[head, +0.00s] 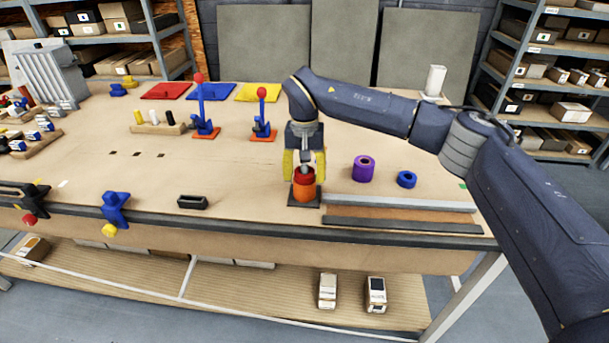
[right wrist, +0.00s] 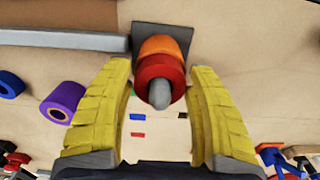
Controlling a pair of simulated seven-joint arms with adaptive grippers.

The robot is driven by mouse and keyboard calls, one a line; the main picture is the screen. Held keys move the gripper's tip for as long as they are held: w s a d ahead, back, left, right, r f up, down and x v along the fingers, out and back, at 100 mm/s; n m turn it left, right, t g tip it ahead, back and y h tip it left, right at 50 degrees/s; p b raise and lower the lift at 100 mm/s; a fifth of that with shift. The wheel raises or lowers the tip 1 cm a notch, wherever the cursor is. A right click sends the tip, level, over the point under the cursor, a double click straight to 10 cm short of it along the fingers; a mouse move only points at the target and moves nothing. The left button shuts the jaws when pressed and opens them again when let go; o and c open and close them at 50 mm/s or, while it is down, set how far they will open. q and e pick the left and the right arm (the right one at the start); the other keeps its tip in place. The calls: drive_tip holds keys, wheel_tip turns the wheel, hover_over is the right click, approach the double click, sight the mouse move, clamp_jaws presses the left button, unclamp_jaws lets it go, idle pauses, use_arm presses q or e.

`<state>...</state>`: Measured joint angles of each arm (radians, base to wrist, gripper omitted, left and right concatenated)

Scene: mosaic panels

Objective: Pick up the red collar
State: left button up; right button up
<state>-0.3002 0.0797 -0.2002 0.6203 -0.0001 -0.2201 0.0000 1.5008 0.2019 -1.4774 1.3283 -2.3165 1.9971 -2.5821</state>
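The red collar (head: 304,178) sits on top of an orange collar (head: 304,194) around a grey peg, on a dark square base (head: 291,200). In the right wrist view the red collar (right wrist: 161,72) lies in front of the orange one (right wrist: 160,46), with the rounded grey peg tip (right wrist: 160,95) sticking out. My right gripper (head: 304,166) is open above the stack, its yellow fingers on either side of the peg; in the right wrist view the fingers (right wrist: 163,100) stand clear of the red collar. My left gripper is not in view.
A purple collar (head: 363,169) and a blue collar (head: 406,180) stand to the right of the stack. Grey and brown bars (head: 400,206) lie along the front right edge. Two toggle clamps with red knobs (head: 204,115) stand behind left.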

clamp_jaws()
drive_tip(key=shift+r, duration=0.15)
wheel_tip(320, 180, up, 27)
idle(1.5)
